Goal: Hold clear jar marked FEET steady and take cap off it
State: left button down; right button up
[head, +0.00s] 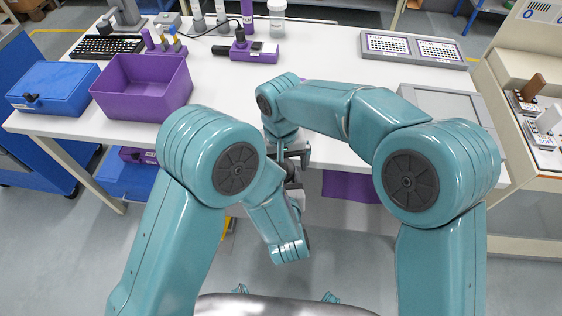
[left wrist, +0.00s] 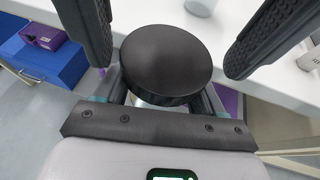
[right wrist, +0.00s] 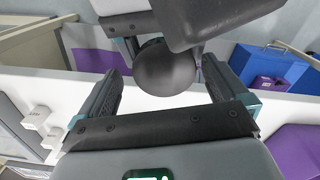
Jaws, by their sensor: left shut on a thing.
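The jar's round black cap (left wrist: 166,64) is in the middle of the left wrist view. It also shows as a dark rounded shape in the right wrist view (right wrist: 166,68). Only a small pale patch of the jar (left wrist: 150,100) shows under the cap; the FEET mark is hidden. My left gripper (left wrist: 160,98) is shut on the jar, below the cap. My right gripper (right wrist: 160,85) is open, with one finger on each side of the cap and gaps to it. In the head view my arms mostly hide the jar, off the table's front edge.
A purple bin (head: 142,104) and a blue case (head: 52,90) stand on the table's left. A keyboard (head: 110,46), a purple device (head: 254,51) and a white jar (head: 277,18) are at the back. A grey tray (head: 440,103) lies at right. The table's middle is mostly clear.

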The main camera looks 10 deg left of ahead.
jog(key=shift+r, duration=2.3)
jog(key=shift+c, duration=0.2)
jog(key=r+m, duration=0.2)
jog(key=r, duration=0.1)
jog(key=shift+w+a+m, duration=0.1)
jog(key=shift+a+m, duration=0.1)
jog(key=shift+m, duration=0.2)
jog(key=shift+r+m, duration=0.1)
jog(key=shift+m, duration=0.2)
notch_tip(320, 180, down, 8)
jog(key=shift+r, duration=0.1)
jog(key=c, duration=1.1)
jog(key=n, duration=0.3)
jog(key=o, duration=1.1)
